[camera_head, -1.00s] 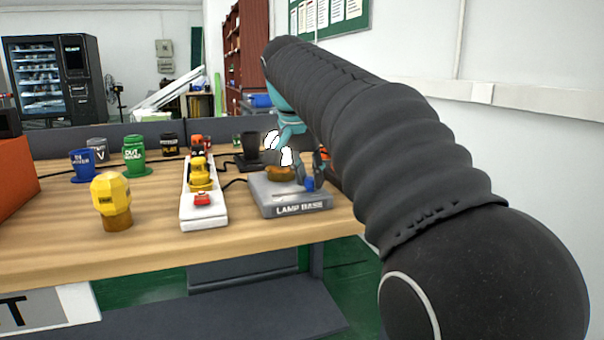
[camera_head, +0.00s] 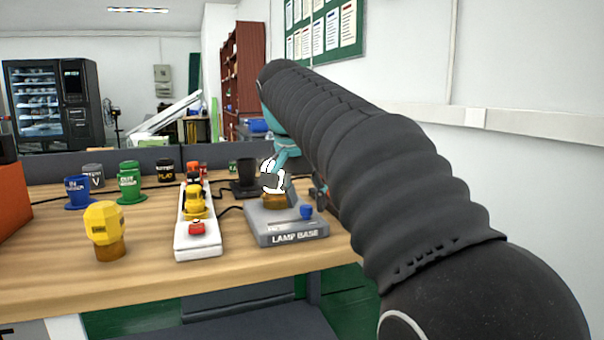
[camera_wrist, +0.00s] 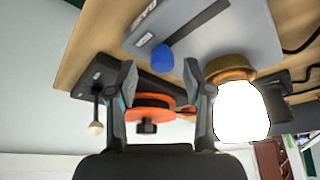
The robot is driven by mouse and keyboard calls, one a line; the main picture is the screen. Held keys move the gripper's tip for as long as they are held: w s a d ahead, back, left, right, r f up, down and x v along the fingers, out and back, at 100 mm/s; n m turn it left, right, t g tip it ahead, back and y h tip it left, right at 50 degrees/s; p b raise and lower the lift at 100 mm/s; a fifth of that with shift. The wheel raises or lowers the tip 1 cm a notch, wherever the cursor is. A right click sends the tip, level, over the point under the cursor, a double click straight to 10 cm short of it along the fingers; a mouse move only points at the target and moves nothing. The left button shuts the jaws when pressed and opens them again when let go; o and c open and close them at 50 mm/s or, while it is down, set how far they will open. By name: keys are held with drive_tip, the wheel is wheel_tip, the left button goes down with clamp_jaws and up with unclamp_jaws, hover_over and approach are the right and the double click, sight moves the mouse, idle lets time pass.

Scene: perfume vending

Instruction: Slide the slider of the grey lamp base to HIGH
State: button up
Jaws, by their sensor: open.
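The grey lamp base (camera_head: 288,240) stands at the table's right front, its "LAMP BASE" label facing me. Its blue slider knob (camera_head: 306,212) is near the right side; it also shows in the wrist view (camera_wrist: 162,57), at one end of a dark slot. I cannot read any HIGH mark. A brass socket (camera_wrist: 228,68) holds a white bulb (camera_wrist: 242,112). My gripper (camera_wrist: 160,76) is open, its fingertips spread to either side of the knob's line in the picture. The knob appears just beyond them; contact cannot be told. In the head view my arm hides most of the gripper.
A white power strip (camera_head: 197,244) with coloured plugs lies left of the base. A yellow bulb-shaped object (camera_head: 104,224) stands farther left. A blue cup (camera_head: 78,190) and green cup (camera_head: 130,181) stand behind. An orange round object (camera_wrist: 150,108) is behind the fingers.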

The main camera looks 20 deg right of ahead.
drive_tip(key=v, duration=1)
drive_tip(key=shift+r, duration=0.3)
drive_tip(key=shift+s+a, duration=0.1)
drive_tip(key=s+f+n+y, duration=0.1)
drive_tip(key=s+f+n, duration=0.1)
drive_tip(key=s+f, duration=0.5)
drive_tip(key=s+f+n+t+y, duration=0.1)
drive_tip(key=s+f+n, duration=0.2)
drive_tip(key=s+f, duration=0.5)
drive_tip(key=s+f+n+t, duration=0.1)
drive_tip(key=s+f+n, duration=0.2)
drive_tip(key=f, duration=1.6)
drive_tip(key=s, duration=0.4)
drive_tip(key=shift+s+d+y, duration=0.2)
drive_tip(key=shift+d+y, duration=0.2)
